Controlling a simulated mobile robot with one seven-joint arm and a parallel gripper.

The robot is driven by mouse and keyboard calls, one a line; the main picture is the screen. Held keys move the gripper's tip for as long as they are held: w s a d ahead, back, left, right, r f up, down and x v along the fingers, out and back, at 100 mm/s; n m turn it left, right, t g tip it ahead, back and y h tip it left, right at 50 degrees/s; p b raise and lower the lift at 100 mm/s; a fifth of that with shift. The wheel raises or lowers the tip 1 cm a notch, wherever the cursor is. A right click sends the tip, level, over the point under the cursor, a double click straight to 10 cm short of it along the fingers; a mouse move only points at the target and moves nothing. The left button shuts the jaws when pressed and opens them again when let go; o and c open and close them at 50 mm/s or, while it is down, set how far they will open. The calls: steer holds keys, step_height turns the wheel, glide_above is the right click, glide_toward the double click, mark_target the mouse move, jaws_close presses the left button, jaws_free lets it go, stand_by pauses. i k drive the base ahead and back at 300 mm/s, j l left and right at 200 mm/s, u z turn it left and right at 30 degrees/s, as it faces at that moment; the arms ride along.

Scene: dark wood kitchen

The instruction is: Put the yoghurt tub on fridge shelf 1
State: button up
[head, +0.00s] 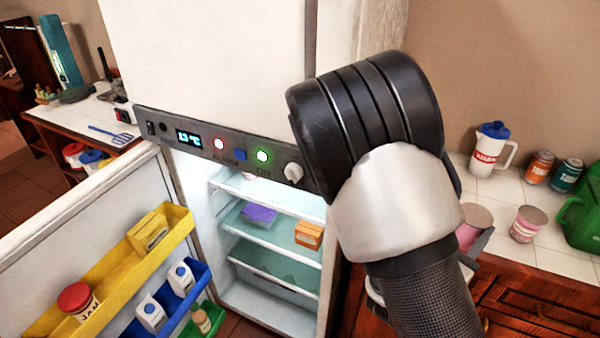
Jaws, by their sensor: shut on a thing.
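A pink tub with a brownish lid (474,220), likely the yoghurt tub, shows at the right edge of my arm. My gripper (476,243) is mostly hidden behind my arm; a grey finger shows against this tub, and it is shut on it. A similar pink tub (528,224) stands upright on the counter to the right. The fridge (230,60) is open. The middle shelf (275,238) holds a purple pack (259,215) and an orange box (309,234). I cannot tell which shelf is number 1.
The open fridge door (60,220) at the left carries a yellow bin (110,285) and a blue bin (200,275). A white jug (490,150), cans (539,167) and a green container (583,215) stand on the right counter (570,262).

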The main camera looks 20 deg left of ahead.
mark_target(282, 190)
steer(key=k+j+u, duration=0.15)
steer(key=j+u, duration=0.45)
steer(key=i+j+u, duration=0.25)
steer(key=j+u, duration=0.15)
steer(key=i+l, duration=0.5)
